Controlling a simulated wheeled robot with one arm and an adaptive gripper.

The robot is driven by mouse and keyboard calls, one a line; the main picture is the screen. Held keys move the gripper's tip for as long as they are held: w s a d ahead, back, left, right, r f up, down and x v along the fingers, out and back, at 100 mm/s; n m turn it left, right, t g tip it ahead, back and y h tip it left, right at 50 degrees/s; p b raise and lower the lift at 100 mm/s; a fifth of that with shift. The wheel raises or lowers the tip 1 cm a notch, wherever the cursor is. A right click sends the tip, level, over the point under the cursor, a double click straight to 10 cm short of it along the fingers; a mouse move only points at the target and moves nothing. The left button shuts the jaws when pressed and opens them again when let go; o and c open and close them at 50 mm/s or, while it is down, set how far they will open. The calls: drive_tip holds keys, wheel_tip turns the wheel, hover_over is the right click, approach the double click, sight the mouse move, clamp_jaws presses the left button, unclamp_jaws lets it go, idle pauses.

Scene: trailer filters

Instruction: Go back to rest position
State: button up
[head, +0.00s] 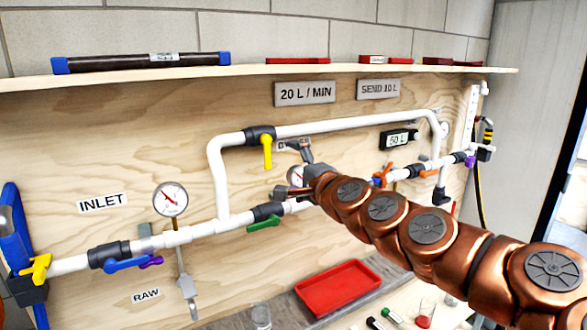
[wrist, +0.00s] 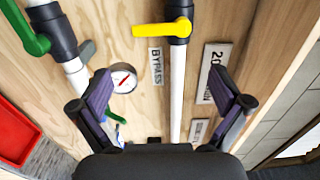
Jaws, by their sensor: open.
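My gripper (head: 290,170) is at the end of my copper-coloured arm (head: 430,228), in front of the white pipework on the plywood panel. In the wrist view my gripper (wrist: 161,104) has its two fingers spread wide, with nothing between them but the panel and pipe behind. The yellow valve handle (head: 267,152) hangs down on the upper bypass pipe, left of the gripper. The green handle (head: 263,223) is below and left of it. Both also show in the wrist view, yellow (wrist: 161,30) and green (wrist: 24,30). The gripper partly hides the BYPASS label and a gauge in the head view.
A shelf (head: 200,77) runs above the panel, carrying a dark tube (head: 140,62) and red items. A pressure gauge (head: 171,199) and blue handle (head: 125,265) are at the left. A red tray (head: 338,288) and small vials lie on the bench below.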

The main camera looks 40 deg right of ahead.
idle(0.4)
drive_tip(key=w+a+f+n+g+y, duration=0.1)
drive_tip(key=a+f+n+g+y, duration=0.45)
drive_tip(key=a, duration=0.95)
drive_tip(key=s+a+f+n+g+y, duration=0.1)
drive_tip(key=s+a+f+n+g, duration=0.15)
drive_tip(key=a+f+n, duration=0.2)
drive_tip(key=s+a+f+n+g+y, duration=0.1)
drive_tip(key=s+a+f+n, duration=0.2)
drive_tip(key=a+f, duration=0.3)
drive_tip(key=s+a+f+n+g+h, duration=0.1)
drive_tip(key=s+a+f+n+g, duration=0.15)
drive_tip(key=s, duration=0.25)
drive_tip(key=s+a+f+n+g, duration=0.1)
drive_tip(key=s+f+g, duration=0.2)
drive_tip(key=s+f, duration=0.15)
drive_tip(key=s+d+f+n+g+h, duration=0.1)
drive_tip(key=s+n+g, duration=0.1)
drive_tip(key=s, duration=0.6)
drive_tip(key=s+d+f+n+g+h, duration=0.1)
drive_tip(key=s+g+h, duration=0.1)
drive_tip(key=s, duration=0.5)
drive_tip(key=shift+s+d+f+n+g+p, duration=0.15)
drive_tip(key=shift+s+f+n+g+p, duration=0.15)
drive_tip(key=shift+g, duration=0.25)
